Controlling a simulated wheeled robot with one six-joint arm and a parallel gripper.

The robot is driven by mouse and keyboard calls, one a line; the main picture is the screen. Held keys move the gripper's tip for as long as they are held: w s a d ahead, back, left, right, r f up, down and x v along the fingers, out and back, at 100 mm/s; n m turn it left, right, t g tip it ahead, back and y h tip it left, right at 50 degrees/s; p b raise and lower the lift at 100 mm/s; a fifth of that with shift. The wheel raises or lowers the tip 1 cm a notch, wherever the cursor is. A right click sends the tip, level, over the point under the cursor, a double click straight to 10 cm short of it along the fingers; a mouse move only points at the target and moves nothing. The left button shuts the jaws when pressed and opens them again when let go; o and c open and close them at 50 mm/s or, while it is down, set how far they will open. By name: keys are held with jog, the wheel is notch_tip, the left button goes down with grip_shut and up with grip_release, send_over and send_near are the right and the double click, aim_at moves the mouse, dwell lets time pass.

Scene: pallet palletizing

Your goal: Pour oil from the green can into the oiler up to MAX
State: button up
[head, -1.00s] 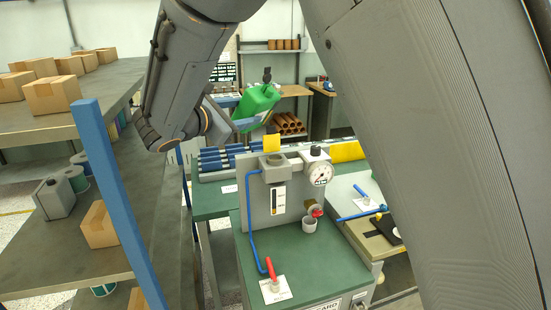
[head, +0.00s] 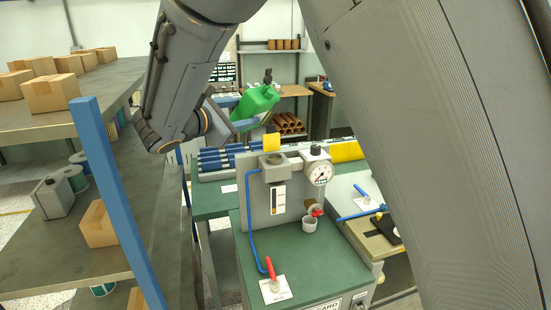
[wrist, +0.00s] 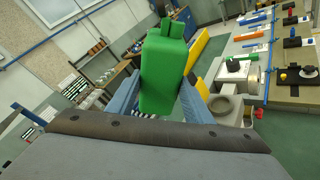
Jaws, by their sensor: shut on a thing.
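The green can (head: 257,101) is in my gripper (head: 248,122), held up and tilted behind the oiler in the head view. In the wrist view the can (wrist: 164,75) sits between the two blue fingers of my gripper (wrist: 160,88), which are shut on it. The oiler's square grey cup (head: 274,163) is on top of the grey upright panel, with a sight gauge (head: 279,198) below. The gauge's level is too small to read. The can is apart from the cup. In the wrist view a round grey opening (wrist: 222,105) shows right of the can.
A round dial gauge (head: 319,173) stands right of the cup, and a yellow tag (head: 271,142) behind it. A red-handled valve (head: 271,270) is on the green bench (head: 335,262). A shelf with cartons (head: 50,94) and a blue post (head: 115,190) are at left.

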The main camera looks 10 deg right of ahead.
jog(key=shift+w+a+f+m+b, duration=0.1)
jog(key=shift+f+m+b, duration=0.25)
jog(key=shift+b, duration=0.4)
jog(key=shift+w+a+f+m+b, duration=0.1)
jog(key=shift+f+m+b, duration=0.15)
jog(key=shift+f+b, duration=0.35)
dwell(0.8)
jog(key=shift+w+a+m+t+b, duration=0.2)
jog(key=shift+m+t+b, duration=0.35)
jog(key=shift+b, duration=0.8)
dwell(1.2)
jog(key=shift+a+r+m+b, duration=0.1)
jog(key=shift+r+m+b, duration=0.55)
jog(key=shift+m, duration=0.3)
dwell(1.8)
jog(key=shift+f, duration=0.15)
dwell(0.4)
